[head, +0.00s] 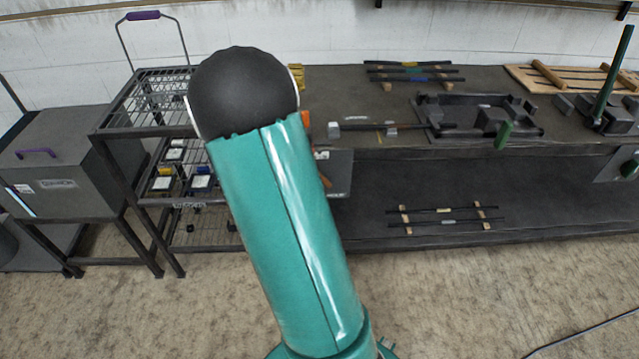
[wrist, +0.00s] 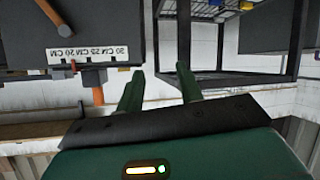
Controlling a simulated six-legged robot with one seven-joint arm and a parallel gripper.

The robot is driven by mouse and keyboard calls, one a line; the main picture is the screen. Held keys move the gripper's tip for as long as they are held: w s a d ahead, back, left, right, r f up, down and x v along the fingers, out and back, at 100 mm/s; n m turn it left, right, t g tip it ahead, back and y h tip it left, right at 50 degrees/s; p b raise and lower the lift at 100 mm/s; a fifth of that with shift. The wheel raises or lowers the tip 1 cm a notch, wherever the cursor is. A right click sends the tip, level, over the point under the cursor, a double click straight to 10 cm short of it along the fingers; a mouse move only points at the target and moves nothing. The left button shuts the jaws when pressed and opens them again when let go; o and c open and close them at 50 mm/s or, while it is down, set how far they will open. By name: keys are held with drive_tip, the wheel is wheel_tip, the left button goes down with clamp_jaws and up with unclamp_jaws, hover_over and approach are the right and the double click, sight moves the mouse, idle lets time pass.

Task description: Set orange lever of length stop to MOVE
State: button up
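In the wrist view, which looks upside down, a white scale strip with centimetre marks (wrist: 88,53) runs along the edge of a dark bench. An orange upright bar (wrist: 97,94) stands beside a grey bracket at this strip; it looks like the orange lever of the length stop. I cannot read a MOVE mark or tell its setting. My gripper (wrist: 159,73) is open and empty, its green fingers apart, to the right of the orange bar and not touching it. In the head view my arm hides most of this area; an orange part (head: 305,124) shows beside it.
A brown-orange rod (wrist: 54,14) shows at the upper left of the wrist view. A dark wire rack (head: 120,130) stands left of the bench (head: 385,80). A grey box with a purple handle (head: 65,150) stands farther left.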

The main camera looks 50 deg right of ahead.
drive_tip(key=s+d+f+h, duration=0.3)
drive_tip(key=s+d+f, duration=0.3)
drive_tip(key=d+f, duration=0.15)
drive_tip(key=n+t+h, duration=0.2)
drive_tip(key=h, duration=0.1)
approach(325, 182)
drive_tip(key=x, duration=0.8)
drive_tip(key=shift+w+d, duration=0.1)
drive_tip(key=shift+w, duration=0.1)
drive_tip(key=shift+c, duration=0.3)
drive_tip(key=shift+r, duration=0.1)
clamp_jaws()
